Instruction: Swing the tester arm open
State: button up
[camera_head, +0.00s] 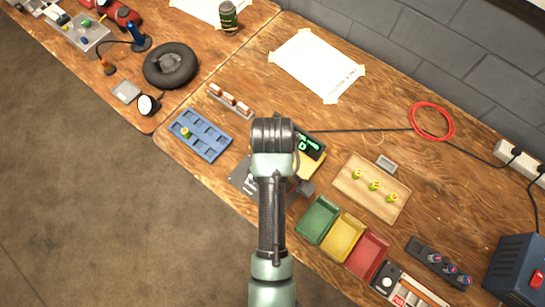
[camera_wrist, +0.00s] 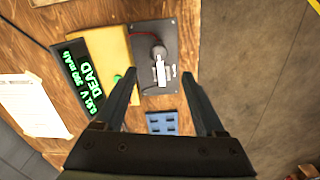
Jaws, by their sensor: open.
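The tester is a yellow box (camera_wrist: 108,58) with a dark screen (camera_wrist: 78,80) reading "DEAD" in green; it also shows in the head view (camera_head: 314,163), partly behind my arm. Beside it is a dark plate (camera_wrist: 175,35) carrying the tester arm, whose round grey knob (camera_wrist: 158,52) and pale bar lie over the plate. A thin red line runs near the knob. My gripper (camera_wrist: 160,76) is open and empty, its fingertips on either side of the bar's lower end in the wrist view. Height and contact cannot be told. In the head view my arm hides the tester arm.
A blue tray (camera_head: 212,141) holding one small cell lies left of the tester. Green (camera_head: 318,219), yellow (camera_head: 342,238) and red (camera_head: 367,256) bins stand to the right. A wooden board (camera_head: 380,204) with cells lies behind them. A black cable crosses the bench.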

jog(key=f, duration=1)
jog(key=shift+w, duration=0.2)
jog(key=shift+r, duration=0.1)
jog(key=shift+c, duration=0.2)
grip_shut()
dwell(0.7)
